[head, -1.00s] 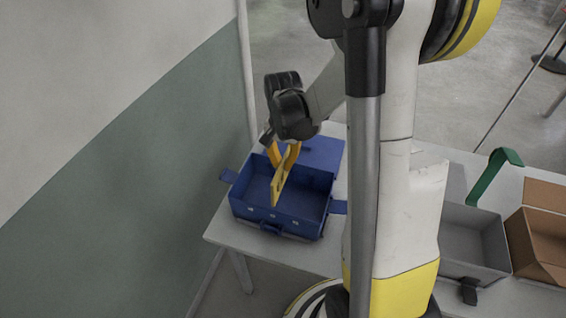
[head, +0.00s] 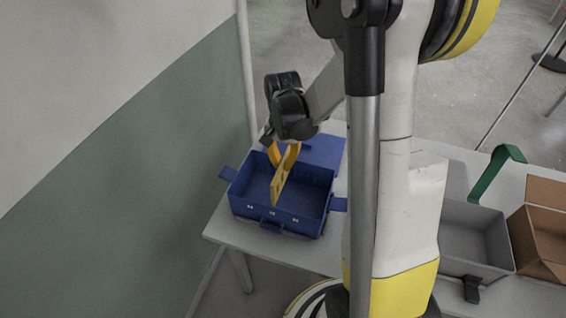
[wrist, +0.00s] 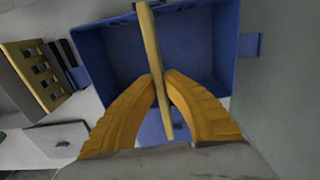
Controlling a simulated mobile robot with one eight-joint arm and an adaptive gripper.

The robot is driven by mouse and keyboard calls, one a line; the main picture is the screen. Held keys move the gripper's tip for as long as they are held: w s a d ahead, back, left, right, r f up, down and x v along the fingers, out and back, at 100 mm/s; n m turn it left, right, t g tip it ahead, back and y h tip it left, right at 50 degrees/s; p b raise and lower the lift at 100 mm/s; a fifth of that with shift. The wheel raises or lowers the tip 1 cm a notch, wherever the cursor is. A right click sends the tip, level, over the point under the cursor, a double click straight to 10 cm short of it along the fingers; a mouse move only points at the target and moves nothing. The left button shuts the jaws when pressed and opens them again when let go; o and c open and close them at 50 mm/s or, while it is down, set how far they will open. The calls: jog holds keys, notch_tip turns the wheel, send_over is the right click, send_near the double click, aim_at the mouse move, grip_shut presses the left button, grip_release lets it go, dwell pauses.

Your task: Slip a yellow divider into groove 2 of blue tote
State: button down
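The blue tote (head: 247,208) stands open on the table, and it fills the upper middle of the wrist view (wrist: 100,58). My gripper (head: 284,160) is over the tote's back part, its yellow fingers pointing down. In the wrist view my gripper (wrist: 159,88) is shut on a thin yellow divider (wrist: 150,40), seen nearly edge-on. In the head view the divider (head: 282,182) hangs upright, slightly tilted, over or partly inside the tote near its middle. I cannot tell whether its lower edge is in a groove; the groove marks are too small to read.
A grey bin (head: 478,235), a brown cardboard box (head: 540,240) and a green curved handle (head: 492,172) are to the right. In the wrist view a yellow slotted rack (wrist: 40,75) is at the left. A wall (head: 130,170) stands left of the table.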

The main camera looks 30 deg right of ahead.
aim_at(283, 178)
jog(key=shift+f, duration=0.25)
jog(key=shift+f+b, duration=0.35)
jog(key=shift+b, duration=0.15)
jog(key=shift+f+b, duration=1.75)
jog(key=shift+f, duration=0.25)
jog(key=shift+f+b, duration=0.3)
jog(key=shift+f, duration=0.05)
jog(key=shift+f+b, duration=0.6)
jog(key=shift+f, duration=0.1)
jog(key=c, duration=1.5)
grip_release()
jog(key=shift+c, duration=0.2)
jog(key=shift+c, duration=1.4)
